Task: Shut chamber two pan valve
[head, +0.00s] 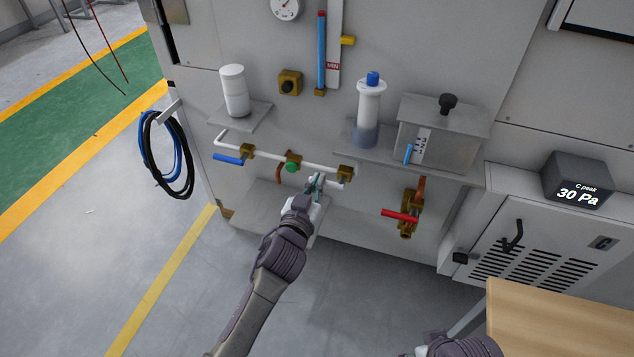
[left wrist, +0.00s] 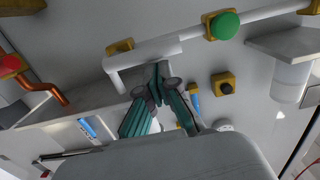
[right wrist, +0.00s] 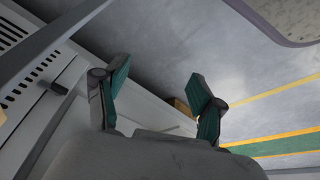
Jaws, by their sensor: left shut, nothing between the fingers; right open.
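A white pipe (head: 268,156) on the cabinet front carries several brass valves. One has a blue lever (head: 228,159), one a green knob (head: 292,167). The brass valve at its right end (head: 346,173) has a white bar below it; this bar (left wrist: 150,58) also shows in the left wrist view. No label marks which is chamber two's pan valve. My left gripper (head: 316,184) is shut and empty, its tips close to the white bar; contact cannot be told. A red-handled valve (head: 400,215) sits right on a copper pipe. My right gripper (right wrist: 160,85) is open and empty.
Shelves above hold a white cylinder (head: 235,90), a blue-capped vessel (head: 370,100) and a grey box (head: 440,130). A display (head: 577,182) reads 30 Pa. A wooden top (head: 560,320) stands front right. Cables (head: 167,150) hang left. The floor in front is clear.

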